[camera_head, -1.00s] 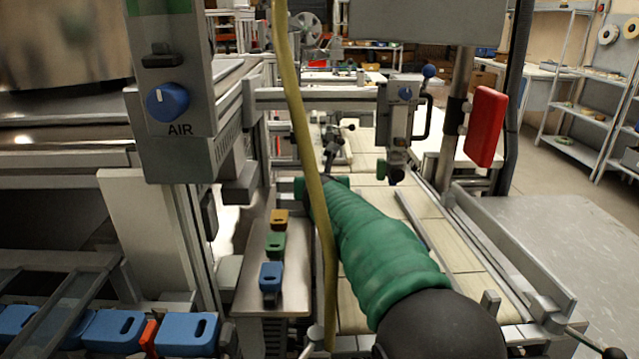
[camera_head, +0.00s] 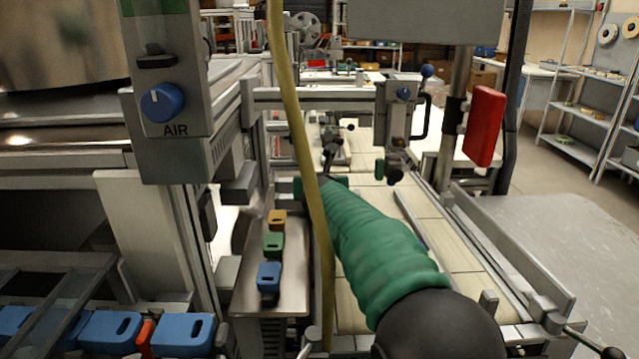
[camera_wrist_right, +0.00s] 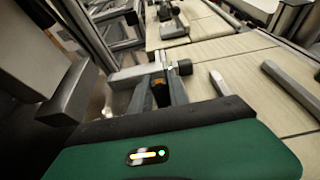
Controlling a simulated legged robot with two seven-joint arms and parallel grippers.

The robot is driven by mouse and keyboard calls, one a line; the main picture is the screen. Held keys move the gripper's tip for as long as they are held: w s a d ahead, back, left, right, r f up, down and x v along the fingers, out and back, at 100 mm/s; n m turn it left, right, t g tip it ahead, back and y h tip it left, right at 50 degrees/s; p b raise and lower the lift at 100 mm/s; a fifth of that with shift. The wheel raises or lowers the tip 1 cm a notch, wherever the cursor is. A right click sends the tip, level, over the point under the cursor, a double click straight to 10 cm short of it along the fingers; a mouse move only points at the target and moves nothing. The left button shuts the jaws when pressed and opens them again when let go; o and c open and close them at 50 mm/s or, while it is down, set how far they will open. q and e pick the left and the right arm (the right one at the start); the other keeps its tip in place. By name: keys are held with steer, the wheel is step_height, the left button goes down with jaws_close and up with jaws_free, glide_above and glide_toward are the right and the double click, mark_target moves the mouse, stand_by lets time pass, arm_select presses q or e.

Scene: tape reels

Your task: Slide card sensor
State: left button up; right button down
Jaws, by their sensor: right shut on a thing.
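My right arm, in a green sleeve, reaches forward over the pale belt in the head view. Its gripper (camera_wrist_right: 163,92) shows in the right wrist view with its grey fingers closed around a small dark part (camera_wrist_right: 161,94). This part sits by a silver bar (camera_wrist_right: 130,73) with a black knob (camera_wrist_right: 185,67) at its right end. I cannot tell for sure whether the held part is the card sensor. In the head view the yellow hose and the arm itself hide the fingertips. My left gripper is in neither current view.
A yellow hose (camera_head: 310,170) hangs in front of the right arm. A metal plate (camera_head: 245,295) carries blue, green and orange blocks. A crossbar unit with a blue knob (camera_head: 403,94) stands over the belt (camera_head: 430,207). A red box (camera_head: 485,126) is on the right.

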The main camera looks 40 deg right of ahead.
steer(key=shift+f, duration=0.15)
steer(key=shift+w, duration=0.1)
steer(key=shift+w+d+p, duration=0.7)
steer(key=shift+p, duration=0.5)
steer(key=shift+w+d+f, duration=0.15)
steer(key=shift+w, duration=0.1)
steer(key=c, duration=1.2)
jaws_free()
steer(key=shift+c, duration=0.2)
